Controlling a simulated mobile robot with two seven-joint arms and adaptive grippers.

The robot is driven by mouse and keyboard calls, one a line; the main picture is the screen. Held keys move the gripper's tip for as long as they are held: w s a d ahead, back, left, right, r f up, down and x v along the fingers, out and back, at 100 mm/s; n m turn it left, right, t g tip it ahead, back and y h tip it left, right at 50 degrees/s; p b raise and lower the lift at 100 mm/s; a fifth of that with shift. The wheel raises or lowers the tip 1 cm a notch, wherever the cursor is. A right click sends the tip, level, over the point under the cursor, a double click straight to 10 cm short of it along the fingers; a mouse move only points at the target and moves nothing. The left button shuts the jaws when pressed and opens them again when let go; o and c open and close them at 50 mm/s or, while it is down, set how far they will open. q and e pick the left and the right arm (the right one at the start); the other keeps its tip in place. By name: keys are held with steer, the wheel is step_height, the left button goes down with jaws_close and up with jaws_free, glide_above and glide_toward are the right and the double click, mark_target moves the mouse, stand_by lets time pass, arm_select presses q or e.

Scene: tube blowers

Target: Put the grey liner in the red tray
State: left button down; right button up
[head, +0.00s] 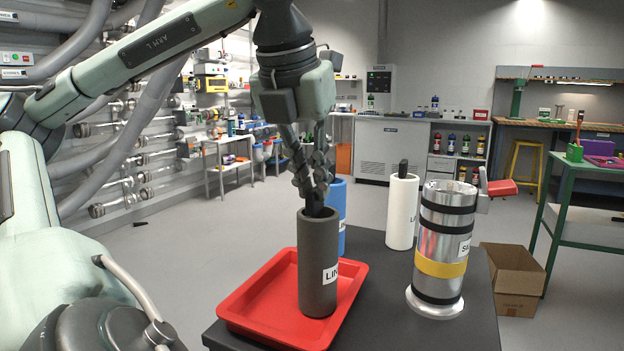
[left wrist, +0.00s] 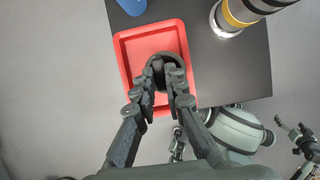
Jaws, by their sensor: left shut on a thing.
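The grey liner (head: 318,265) is a dark grey upright cylinder with a white label, over the red tray (head: 258,285) in the head view. Its lower end shows within the tray's outline; I cannot tell for sure whether it touches the tray floor. My left gripper (head: 317,197) is above it, shut on the dark grip at its top. In the left wrist view the fingers (left wrist: 168,88) close on the liner's top, with the red tray (left wrist: 130,60) around it.
A blue cylinder (head: 338,225) stands behind the liner. A white liner (head: 402,212) and a silver cylinder with black and yellow bands (head: 430,235) stand to the right on the dark table (head: 400,320). A cardboard box (head: 514,272) is on the floor beyond.

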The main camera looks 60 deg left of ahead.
arm_select(q)
steer(key=shift+f, duration=0.1)
steer(key=c, duration=1.6)
jaws_free()
arm_select(e)
steer(key=shift+r, duration=0.45)
steer(key=shift+s, duration=0.1)
arm_select(q)
steer(key=shift+r, duration=0.3)
steer(key=p+v, duration=0.2)
steer(key=v, duration=0.9)
steer(key=shift+s+d+r, duration=0.15)
steer(key=shift+s+r, duration=0.05)
steer(key=shift+r, duration=0.1)
arm_select(e)
steer(key=x, duration=0.3)
steer(key=a+x, duration=0.1)
steer(key=x, duration=0.1)
steer(key=shift+s+f, duration=0.2)
steer(key=shift+f, duration=0.3)
